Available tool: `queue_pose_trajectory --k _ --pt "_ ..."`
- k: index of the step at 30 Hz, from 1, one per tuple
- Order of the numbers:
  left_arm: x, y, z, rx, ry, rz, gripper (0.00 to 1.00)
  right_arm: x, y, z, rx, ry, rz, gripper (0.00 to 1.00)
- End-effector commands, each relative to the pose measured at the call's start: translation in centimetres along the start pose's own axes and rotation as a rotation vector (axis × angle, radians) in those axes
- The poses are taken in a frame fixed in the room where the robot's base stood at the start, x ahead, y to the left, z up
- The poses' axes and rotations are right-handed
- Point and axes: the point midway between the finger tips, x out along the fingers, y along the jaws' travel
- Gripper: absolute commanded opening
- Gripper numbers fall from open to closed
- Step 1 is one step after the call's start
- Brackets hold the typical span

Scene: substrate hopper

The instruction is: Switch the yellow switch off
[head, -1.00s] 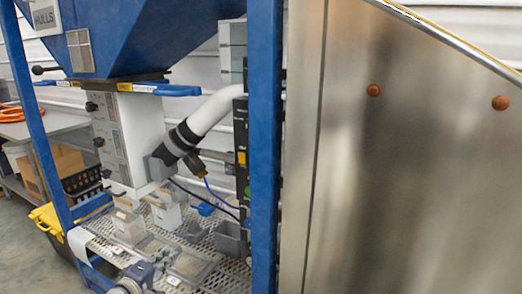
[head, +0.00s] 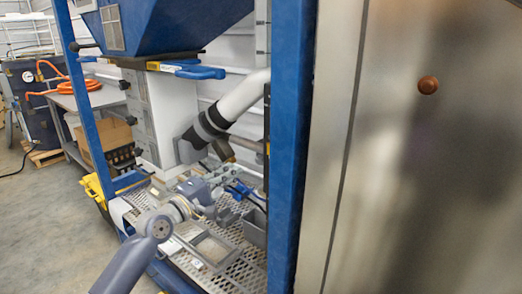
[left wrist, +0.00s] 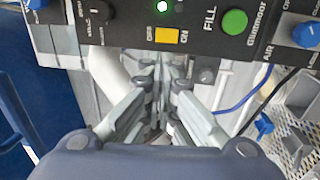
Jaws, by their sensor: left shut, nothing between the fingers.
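The yellow switch (left wrist: 167,36) is a small square on a black control panel (left wrist: 135,20) at the top of the left wrist view. A marking sits on each side of it, with ON at its right. I cannot tell which way it is set. My left gripper (left wrist: 164,78) is shut and empty, its fingers pointing up the picture, just below the switch and apart from it in the picture. In the head view my left gripper (head: 240,188) reaches over the perforated deck towards the blue post, and the switch is hidden. My right gripper is not in view.
The panel also carries a green FILL button (left wrist: 235,21), a black knob (left wrist: 101,13) and a blue knob (left wrist: 305,34). A blue post (head: 291,150) and a steel wall (head: 430,180) stand right of my left arm. A white pipe (head: 240,97) runs above the gripper.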

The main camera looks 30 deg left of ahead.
Motion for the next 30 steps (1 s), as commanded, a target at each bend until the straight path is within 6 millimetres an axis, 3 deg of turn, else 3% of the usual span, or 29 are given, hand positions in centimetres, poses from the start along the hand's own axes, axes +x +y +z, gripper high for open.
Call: queue_pose_trajectory --k 9,21,30 --pt "4.9 0.4 0.0 0.001 0.000 0.002 0.00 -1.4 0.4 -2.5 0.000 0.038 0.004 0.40" --pt "11.4 0.2 0.0 0.001 0.001 0.001 0.00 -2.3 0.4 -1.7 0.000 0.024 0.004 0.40" --pt "13.3 0.1 0.0 0.001 0.000 0.000 0.00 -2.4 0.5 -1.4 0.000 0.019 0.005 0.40"
